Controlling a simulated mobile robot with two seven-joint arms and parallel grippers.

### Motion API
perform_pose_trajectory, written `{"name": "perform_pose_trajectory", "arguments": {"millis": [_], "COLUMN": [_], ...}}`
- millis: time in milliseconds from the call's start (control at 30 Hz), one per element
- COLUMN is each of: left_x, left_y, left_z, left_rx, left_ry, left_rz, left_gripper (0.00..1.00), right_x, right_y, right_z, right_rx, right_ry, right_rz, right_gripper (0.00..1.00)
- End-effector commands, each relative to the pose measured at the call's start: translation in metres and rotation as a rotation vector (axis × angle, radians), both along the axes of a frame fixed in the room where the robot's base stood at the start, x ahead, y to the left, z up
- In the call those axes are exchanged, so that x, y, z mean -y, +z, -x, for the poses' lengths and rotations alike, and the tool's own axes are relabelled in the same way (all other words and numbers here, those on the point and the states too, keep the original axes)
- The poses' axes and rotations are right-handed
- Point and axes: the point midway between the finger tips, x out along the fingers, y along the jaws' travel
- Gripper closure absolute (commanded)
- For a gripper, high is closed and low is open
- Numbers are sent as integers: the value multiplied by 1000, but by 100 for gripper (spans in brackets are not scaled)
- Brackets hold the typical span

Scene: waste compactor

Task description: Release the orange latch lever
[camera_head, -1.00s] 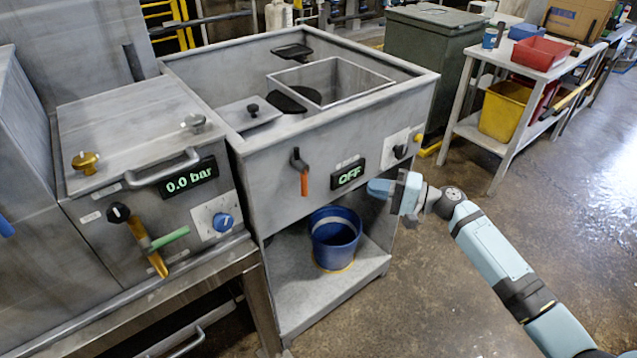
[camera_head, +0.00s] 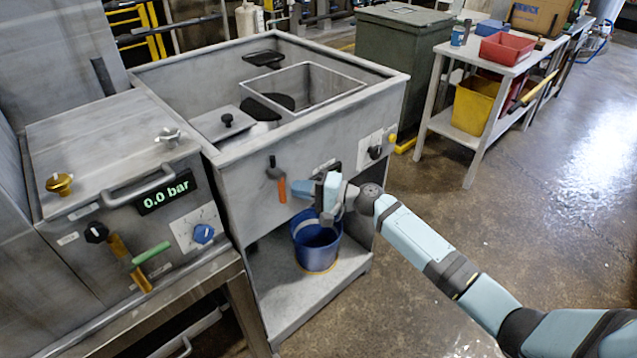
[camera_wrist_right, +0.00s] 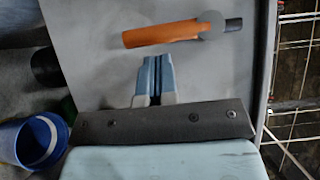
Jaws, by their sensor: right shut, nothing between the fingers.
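The orange latch lever (camera_head: 282,190) hangs down from its dark pivot on the front panel of the open grey basin unit (camera_head: 235,190). In the right wrist view the orange lever (camera_wrist_right: 160,34) lies sideways across the panel, just beyond the fingertips, with a grey round hub at its right end. My right gripper (camera_head: 299,189) is shut and empty, its blue fingers pointing at the lever from the right. In the right wrist view the closed fingers (camera_wrist_right: 154,75) show a gap to the lever. My left gripper is not in view.
A blue bucket (camera_head: 317,242) stands on the shelf under the basin. A dark selector knob (camera_head: 375,152) and yellow button (camera_head: 392,138) sit farther right on the panel. The left unit has a green-handled lever (camera_head: 151,253) and a 0.0 bar display (camera_head: 166,191).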

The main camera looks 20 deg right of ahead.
Motion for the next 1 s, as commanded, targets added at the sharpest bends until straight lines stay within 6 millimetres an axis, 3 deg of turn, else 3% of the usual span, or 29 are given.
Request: {"name": "perform_pose_trajectory", "arguments": {"millis": [167,1000], "left_x": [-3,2], "left_y": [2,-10], "left_z": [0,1], "left_rx": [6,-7], "left_ry": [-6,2], "left_rz": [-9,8], "left_gripper": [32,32], "right_x": [-9,-13], "right_y": [0,-3], "right_z": [1,3], "right_rx": [0,-26], "right_ry": [-1,0], "right_rz": [0,-76], "right_gripper": [100,100]}}
